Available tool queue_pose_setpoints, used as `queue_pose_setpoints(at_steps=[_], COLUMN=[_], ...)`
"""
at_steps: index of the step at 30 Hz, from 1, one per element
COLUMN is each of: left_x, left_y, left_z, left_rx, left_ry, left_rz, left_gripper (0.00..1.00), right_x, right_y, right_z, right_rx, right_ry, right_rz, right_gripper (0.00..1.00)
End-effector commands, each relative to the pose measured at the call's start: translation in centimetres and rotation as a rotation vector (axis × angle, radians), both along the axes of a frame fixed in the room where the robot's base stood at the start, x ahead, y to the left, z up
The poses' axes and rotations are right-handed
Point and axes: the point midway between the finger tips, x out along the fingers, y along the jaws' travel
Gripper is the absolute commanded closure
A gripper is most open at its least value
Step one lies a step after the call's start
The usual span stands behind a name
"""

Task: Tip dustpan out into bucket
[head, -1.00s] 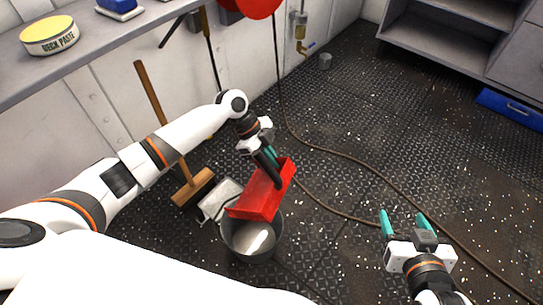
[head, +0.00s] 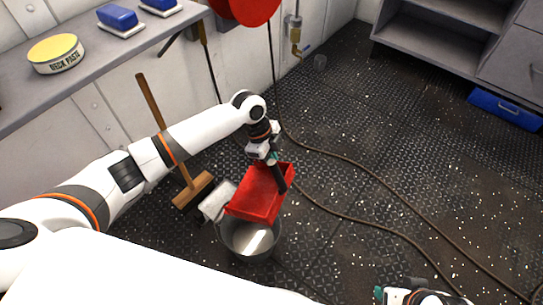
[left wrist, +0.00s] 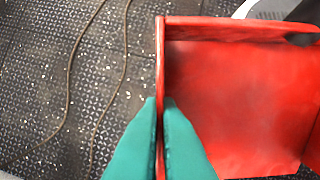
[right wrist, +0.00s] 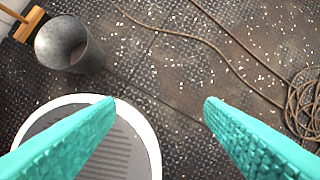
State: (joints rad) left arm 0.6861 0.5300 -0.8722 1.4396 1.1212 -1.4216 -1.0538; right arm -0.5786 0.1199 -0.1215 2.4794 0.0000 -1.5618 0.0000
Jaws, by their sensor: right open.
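The red dustpan (head: 258,197) is held tilted over the grey bucket (head: 250,242), its lower edge by the bucket's rim. My left gripper (head: 272,158) is at its upper end. In the left wrist view, the teal fingers (left wrist: 160,135) straddle a red wall of the dustpan (left wrist: 240,95), shut on it. The visible part of the pan looks bare. The bucket has a pale patch inside; part of its mouth is hidden by the dustpan. My right gripper (right wrist: 158,103) is open and empty, apart from the bucket, which shows at the upper left (right wrist: 68,45).
A wooden broom (head: 165,140) leans on the wall. A pale grey object (head: 218,202) stands beside the bucket. A dark hose (head: 350,165) crosses the speckled deck. A shelf (head: 110,60) holds a yellow-lidded tin (head: 55,53) and blue blocks. Open floor lies right of the bucket.

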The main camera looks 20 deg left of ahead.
Motion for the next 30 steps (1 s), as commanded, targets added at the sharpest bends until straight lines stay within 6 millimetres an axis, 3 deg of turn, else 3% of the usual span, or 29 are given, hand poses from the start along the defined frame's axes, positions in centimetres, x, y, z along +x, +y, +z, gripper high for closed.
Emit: queue_pose_setpoints(at_steps=[1,3,16,30], left_x=[0.0,0.0,0.0,0.0], left_y=[-0.3,-0.3,-0.7,-1.1], left_z=[1.0,0.6,1.1,1.8], left_rx=[0.024,0.036,0.129,0.234], left_ry=[-0.004,-0.004,-0.013,-0.023], left_rz=[-0.003,-0.001,-0.001,0.000], left_gripper=[1.00,1.00,1.00,1.00], right_x=[-0.6,0.0,1.3,0.6], right_y=[-0.2,-0.1,0.2,0.3], right_z=[1.1,-0.7,-7.1,-14.1], right_rx=[-0.007,-0.006,-0.006,-0.008], right_ry=[0.031,0.034,0.062,0.101], right_rz=[-0.003,-0.001,0.004,0.010], right_gripper=[0.37,0.37,0.37,0.37])
